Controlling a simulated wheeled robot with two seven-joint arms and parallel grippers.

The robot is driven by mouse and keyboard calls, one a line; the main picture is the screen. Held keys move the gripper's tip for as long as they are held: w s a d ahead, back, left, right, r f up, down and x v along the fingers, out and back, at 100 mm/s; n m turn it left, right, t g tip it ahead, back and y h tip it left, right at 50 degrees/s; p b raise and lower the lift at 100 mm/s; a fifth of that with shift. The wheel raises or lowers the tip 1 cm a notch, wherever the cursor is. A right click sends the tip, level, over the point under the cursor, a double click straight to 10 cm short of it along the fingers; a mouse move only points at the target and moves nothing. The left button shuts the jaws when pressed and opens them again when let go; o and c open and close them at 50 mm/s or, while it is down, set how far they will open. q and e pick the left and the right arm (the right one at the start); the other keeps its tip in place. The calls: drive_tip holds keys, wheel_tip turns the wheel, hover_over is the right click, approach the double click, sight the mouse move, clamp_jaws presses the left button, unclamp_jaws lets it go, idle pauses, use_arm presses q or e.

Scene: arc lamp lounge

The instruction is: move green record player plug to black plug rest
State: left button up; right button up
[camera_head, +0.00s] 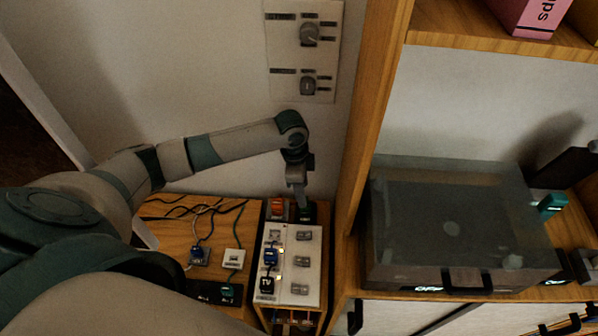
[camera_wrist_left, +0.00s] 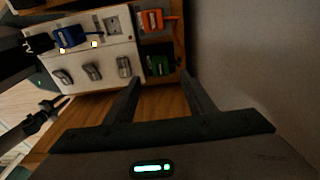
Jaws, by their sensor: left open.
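A dark green plug (camera_wrist_left: 158,65) sits on a small black block (camera_wrist_left: 147,49) at the end of the white socket panel (camera_wrist_left: 90,62) in the wrist view. In the head view the green plug (camera_head: 308,208) is partly covered by my left gripper (camera_head: 297,190). My left gripper is open and empty, with its fingers (camera_wrist_left: 161,88) on the near side of the green plug and apart from it. Another green plug (camera_head: 229,290) lies on a black holder (camera_head: 205,291) left of the panel. I cannot tell which black piece is the plug rest.
An orange plug (camera_wrist_left: 155,18) is beside the green one. A blue plug (camera_head: 271,257) and a black TV plug (camera_head: 267,284) are in the panel. Cables and white pieces lie left. A wooden upright (camera_head: 362,140) and the covered record player (camera_head: 450,225) stand right.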

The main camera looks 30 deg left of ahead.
use_arm(q)
wheel_tip(320, 180, up, 8)
drive_tip(key=shift+s+a+b, duration=0.2)
drive_tip(key=shift+a+b, duration=0.15)
drive_tip(key=shift+a, duration=0.1)
use_arm(e)
drive_tip(key=shift+t, duration=0.5)
drive_tip(key=w+a, duration=0.2)
drive_tip(key=w, duration=0.1)
drive_tip(key=shift+w+a+r, duration=0.1)
drive_tip(key=shift+w+a, duration=0.05)
drive_tip(key=shift+w, duration=0.1)
drive_tip(key=shift+s, duration=0.2)
